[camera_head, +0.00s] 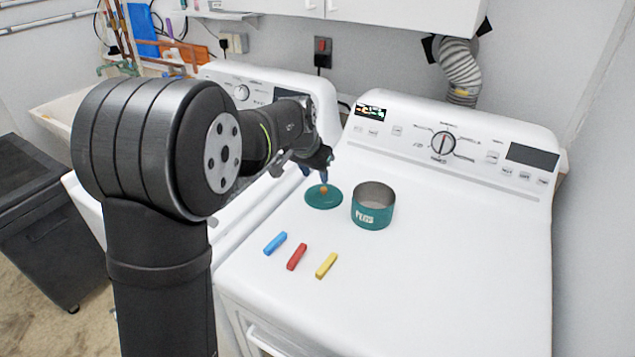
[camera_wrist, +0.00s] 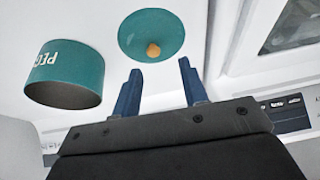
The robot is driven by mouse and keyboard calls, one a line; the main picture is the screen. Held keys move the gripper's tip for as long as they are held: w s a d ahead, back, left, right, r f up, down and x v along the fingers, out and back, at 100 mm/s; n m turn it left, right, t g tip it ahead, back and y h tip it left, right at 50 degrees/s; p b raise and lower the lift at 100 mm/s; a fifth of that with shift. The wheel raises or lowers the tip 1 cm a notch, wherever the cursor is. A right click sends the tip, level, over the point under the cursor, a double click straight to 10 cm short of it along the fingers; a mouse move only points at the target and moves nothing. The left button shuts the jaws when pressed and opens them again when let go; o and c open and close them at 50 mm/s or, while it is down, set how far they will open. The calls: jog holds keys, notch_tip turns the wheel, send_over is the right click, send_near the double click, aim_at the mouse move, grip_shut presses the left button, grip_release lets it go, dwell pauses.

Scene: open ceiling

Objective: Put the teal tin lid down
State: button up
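The teal tin lid (camera_head: 323,200) lies flat on the white machine top, just left of the open teal tin (camera_head: 373,212). It has a small orange-brown knob, and the lid also shows in the wrist view (camera_wrist: 150,30). The tin, with pale lettering, also shows in the wrist view (camera_wrist: 70,75). My gripper (camera_head: 318,174) is just above and behind the lid in the head view. In the wrist view its two blue fingers (camera_wrist: 160,75) are spread apart with nothing between them. The lid and knob are beyond the fingertips, apart from them.
A blue stick (camera_head: 275,243), a red stick (camera_head: 297,257) and a yellow stick (camera_head: 327,265) lie in front of the lid and tin. The machine's control panel (camera_head: 455,150) rises behind. The right part of the white top (camera_head: 460,260) is clear.

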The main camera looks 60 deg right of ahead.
aim_at(320, 192)
jog(key=v, duration=0.6)
jog(key=shift+f, duration=0.1)
jog(key=x, duration=1.2)
notch_tip(320, 192, up, 3)
jog(key=shift+f, duration=0.1)
jog(key=shift+r, duration=0.45)
